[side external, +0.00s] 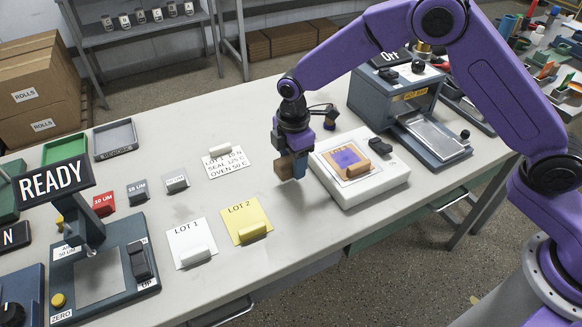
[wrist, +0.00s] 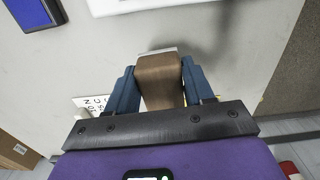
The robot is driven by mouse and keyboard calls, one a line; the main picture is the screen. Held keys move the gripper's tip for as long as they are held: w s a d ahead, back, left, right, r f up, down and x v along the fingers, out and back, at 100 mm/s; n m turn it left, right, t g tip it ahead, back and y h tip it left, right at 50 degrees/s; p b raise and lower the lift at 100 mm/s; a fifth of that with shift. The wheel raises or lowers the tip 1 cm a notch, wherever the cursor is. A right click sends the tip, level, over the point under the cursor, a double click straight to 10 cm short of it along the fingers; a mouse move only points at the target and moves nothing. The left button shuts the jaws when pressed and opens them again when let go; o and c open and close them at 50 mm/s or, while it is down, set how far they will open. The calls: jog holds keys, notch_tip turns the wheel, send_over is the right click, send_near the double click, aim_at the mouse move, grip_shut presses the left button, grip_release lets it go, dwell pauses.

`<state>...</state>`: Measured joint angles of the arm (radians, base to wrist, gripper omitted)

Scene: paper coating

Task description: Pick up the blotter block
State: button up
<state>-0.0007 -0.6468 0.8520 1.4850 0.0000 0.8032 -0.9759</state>
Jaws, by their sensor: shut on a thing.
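The blotter block (side external: 283,168) is a brown wooden block with a pale grey edge. My gripper (side external: 292,165) is shut on it, left of the white plate unit. In the wrist view the block (wrist: 160,78) sits between the two blue fingers of my gripper (wrist: 159,85). The block appears to be held above the grey table, with a soft shadow beside it; the exact gap is hard to tell. The fingers hide part of its sides.
A white LOT 1 sheet (side external: 191,238) and yellow LOT 2 sheet (side external: 244,215) lie in front. The oven (side external: 398,98) stands behind right. Bare table surrounds the gripper.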

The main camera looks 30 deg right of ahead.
jog(key=s+d+r, duration=0.6)
jog(key=s+r, duration=0.3)
jog(key=s, duration=0.3)
jog(key=shift+d+r, duration=0.15)
jog(key=shift+d, duration=0.15)
